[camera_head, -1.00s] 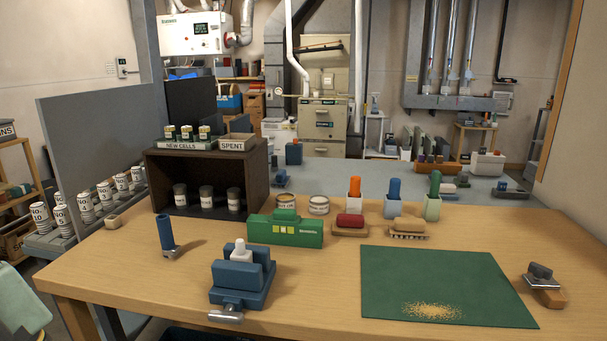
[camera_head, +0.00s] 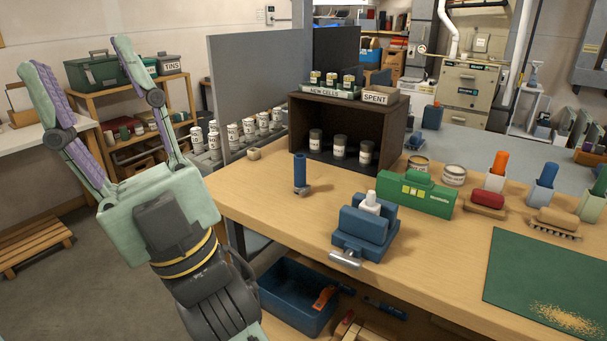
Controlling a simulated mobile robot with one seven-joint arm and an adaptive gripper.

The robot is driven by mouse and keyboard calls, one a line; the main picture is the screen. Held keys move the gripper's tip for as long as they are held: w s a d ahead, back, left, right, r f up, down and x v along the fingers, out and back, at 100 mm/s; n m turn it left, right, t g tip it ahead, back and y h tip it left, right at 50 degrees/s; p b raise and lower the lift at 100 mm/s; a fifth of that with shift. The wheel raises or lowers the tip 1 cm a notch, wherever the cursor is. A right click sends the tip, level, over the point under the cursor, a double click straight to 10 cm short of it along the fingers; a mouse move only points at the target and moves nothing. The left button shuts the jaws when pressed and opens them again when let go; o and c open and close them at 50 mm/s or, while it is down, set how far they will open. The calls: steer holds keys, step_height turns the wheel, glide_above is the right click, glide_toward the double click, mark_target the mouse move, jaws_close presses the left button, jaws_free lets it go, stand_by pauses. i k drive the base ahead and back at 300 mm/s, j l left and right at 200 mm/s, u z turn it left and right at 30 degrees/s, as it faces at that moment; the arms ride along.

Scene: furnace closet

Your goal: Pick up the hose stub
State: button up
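A short blue upright cylinder (camera_head: 299,172) with a metal piece at its foot stands near the left edge of the wooden table; it looks most like the hose stub, though I cannot be certain. A blue vise (camera_head: 363,229) stands right of it, with a white fitting (camera_head: 370,203) between its jaws. My gripper (camera_head: 76,58) is raised at the left of the view, its two long fingers pointing up and spread wide with nothing between them. It is left of the table, well apart from the blue cylinder.
Behind the cylinder are a dark open-front box (camera_head: 301,119) with several jars and a grey upright panel (camera_head: 258,86). A green case (camera_head: 416,194) and a green mat (camera_head: 541,270) lie to the right. A blue bin (camera_head: 297,300) sits below the tabletop.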

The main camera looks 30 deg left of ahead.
mark_target(300, 159)
steer(key=j+u, duration=0.4)
steer(key=i+j+u, duration=0.1)
steer(key=u, duration=0.25)
steer(key=i+j+u, duration=0.15)
steer(key=j+u, duration=0.25)
